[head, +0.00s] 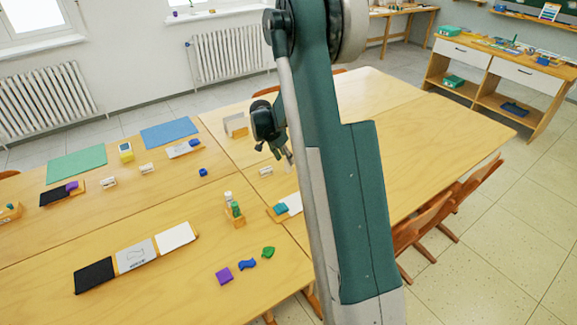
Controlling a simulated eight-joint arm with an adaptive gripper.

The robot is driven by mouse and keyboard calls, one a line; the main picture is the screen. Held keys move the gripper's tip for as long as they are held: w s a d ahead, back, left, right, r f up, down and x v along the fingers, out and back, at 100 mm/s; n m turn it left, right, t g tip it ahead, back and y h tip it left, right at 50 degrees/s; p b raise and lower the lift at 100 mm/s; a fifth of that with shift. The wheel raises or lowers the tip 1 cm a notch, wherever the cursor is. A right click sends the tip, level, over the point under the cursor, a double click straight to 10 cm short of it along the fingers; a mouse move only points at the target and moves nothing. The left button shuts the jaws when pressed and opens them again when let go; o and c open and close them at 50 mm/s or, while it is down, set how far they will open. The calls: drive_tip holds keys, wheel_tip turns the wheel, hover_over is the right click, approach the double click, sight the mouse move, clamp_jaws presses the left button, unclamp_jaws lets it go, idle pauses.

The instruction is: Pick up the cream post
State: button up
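A small upright cream piece (228,196), which looks like a post, stands just behind a green piece (236,209) on a wooden block. Other small cream pieces lie on the table, one at the left (108,183), one nearer the middle (147,168) and one (266,171) close to my gripper. I cannot tell for certain which of them is the cream post. My gripper (288,157) hangs pointing down over the middle of the table, to the right of and beyond the upright piece. It is partly hidden by my arm, and its finger opening is too small to make out.
The wooden table (60,240) carries a black, grey and white panel strip (135,255), a purple block (224,275), blue and green pieces, a green mat (77,163) and a blue mat (169,132). A teal-and-white item (290,204) lies beside my arm. Chairs stand at the right edge.

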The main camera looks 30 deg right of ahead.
drive_tip(key=shift+b+x, duration=0.55)
drive_tip(key=shift+x, duration=1.8)
drive_tip(key=shift+c, duration=0.7)
drive_tip(key=c, duration=0.9)
